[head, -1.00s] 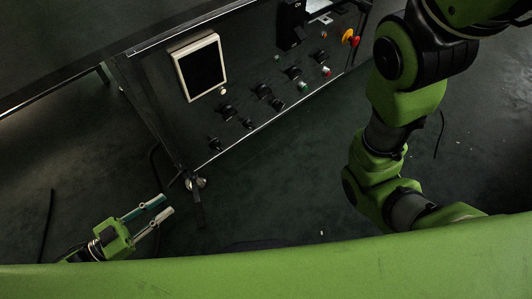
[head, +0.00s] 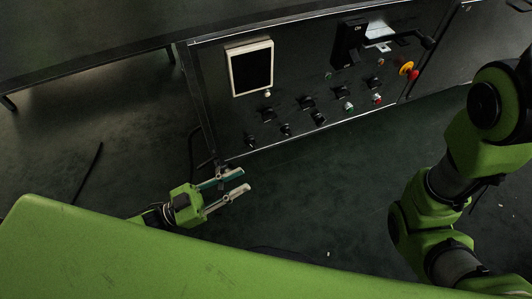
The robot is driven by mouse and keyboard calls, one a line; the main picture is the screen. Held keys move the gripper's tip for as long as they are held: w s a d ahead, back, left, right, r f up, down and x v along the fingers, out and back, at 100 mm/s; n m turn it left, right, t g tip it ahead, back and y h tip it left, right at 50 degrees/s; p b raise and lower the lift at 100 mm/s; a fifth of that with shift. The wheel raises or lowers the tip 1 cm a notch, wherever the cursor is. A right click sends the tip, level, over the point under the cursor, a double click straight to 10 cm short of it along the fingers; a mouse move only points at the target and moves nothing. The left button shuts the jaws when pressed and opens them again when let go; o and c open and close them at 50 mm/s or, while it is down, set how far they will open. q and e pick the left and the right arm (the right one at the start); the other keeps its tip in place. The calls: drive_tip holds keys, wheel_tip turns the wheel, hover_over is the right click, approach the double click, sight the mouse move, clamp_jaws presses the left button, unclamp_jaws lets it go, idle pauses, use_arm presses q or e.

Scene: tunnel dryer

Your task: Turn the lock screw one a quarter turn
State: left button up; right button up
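The black control panel (head: 213,98) of the dryer stands ahead of me, with a row of dark knobs or switches (head: 308,103) and small coloured buttons. I cannot tell lock screw one among its small parts. My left gripper (head: 246,180) is open and empty, its two fingers apart and pointing right. In the picture it is just below the panel's lower left corner, apart from the knobs. My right arm comes down at the right edge, and its gripper is out of view.
A white-framed screen (head: 251,67) is at the panel's left. A black handled switch box (head: 350,43) and a red and yellow emergency stop (head: 408,69) are to the right. A long table (head: 88,68) adjoins at left. Dark floor (head: 335,190) between my arms is clear.

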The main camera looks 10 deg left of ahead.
use_arm(q)
drive_tip(key=d+r+t+h+p, duration=0.1)
drive_tip(key=d+r, duration=0.2)
drive_tip(key=r, duration=0.4)
drive_tip(key=d+r+t+h+p, duration=0.1)
drive_tip(key=d+r+t, duration=0.1)
drive_tip(key=d+r, duration=0.2)
wheel_tip(320, 180, up, 4)
drive_tip(key=shift+d+f, duration=0.15)
drive_tip(key=shift+f, duration=0.1)
